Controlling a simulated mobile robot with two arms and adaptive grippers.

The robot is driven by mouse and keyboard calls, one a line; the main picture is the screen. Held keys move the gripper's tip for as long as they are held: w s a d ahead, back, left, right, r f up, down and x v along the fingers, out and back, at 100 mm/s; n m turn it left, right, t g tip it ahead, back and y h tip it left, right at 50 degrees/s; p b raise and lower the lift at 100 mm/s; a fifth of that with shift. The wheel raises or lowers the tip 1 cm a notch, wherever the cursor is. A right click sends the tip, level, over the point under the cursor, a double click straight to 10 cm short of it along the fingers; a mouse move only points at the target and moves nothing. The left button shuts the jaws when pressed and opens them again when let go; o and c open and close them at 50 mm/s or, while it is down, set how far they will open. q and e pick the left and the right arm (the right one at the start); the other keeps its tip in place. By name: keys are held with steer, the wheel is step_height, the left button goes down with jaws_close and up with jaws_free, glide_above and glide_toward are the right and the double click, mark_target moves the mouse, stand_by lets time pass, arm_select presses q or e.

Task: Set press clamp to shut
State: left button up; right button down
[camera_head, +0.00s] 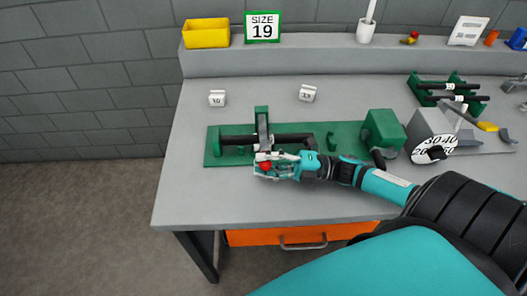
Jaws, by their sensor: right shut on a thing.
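The press clamp (262,118) stands on a green baseplate (225,158) on the grey bench. Its green upright part rises above a dark hose or rod that lies across the plate. My right gripper (264,163), teal and grey, reaches in from the right and is at the near side of the clamp. I cannot tell how far the clamp is closed. My left gripper is not in view.
A green block (384,128) and a grey dial unit (430,132) stand right of the clamp. Two small white number tags (217,98) (308,93) sit behind. A yellow bin (206,33) and a "SIZE 19" sign (262,26) stand on the back ledge. The bench's left front is clear.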

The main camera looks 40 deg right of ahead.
steer(key=shift+f+n+b, duration=0.4)
steer(key=shift+f+n, duration=0.1)
steer(key=shift+f, duration=0.25)
steer(key=shift+s+f, duration=0.1)
steer(key=shift+f, duration=0.1)
steer(key=c, duration=1.5)
jaws_free()
steer(key=o, duration=0.5)
steer(key=shift+s+d, duration=0.1)
steer(key=shift+d, duration=0.15)
steer(key=shift+r, duration=0.1)
steer(key=shift+a, duration=0.1)
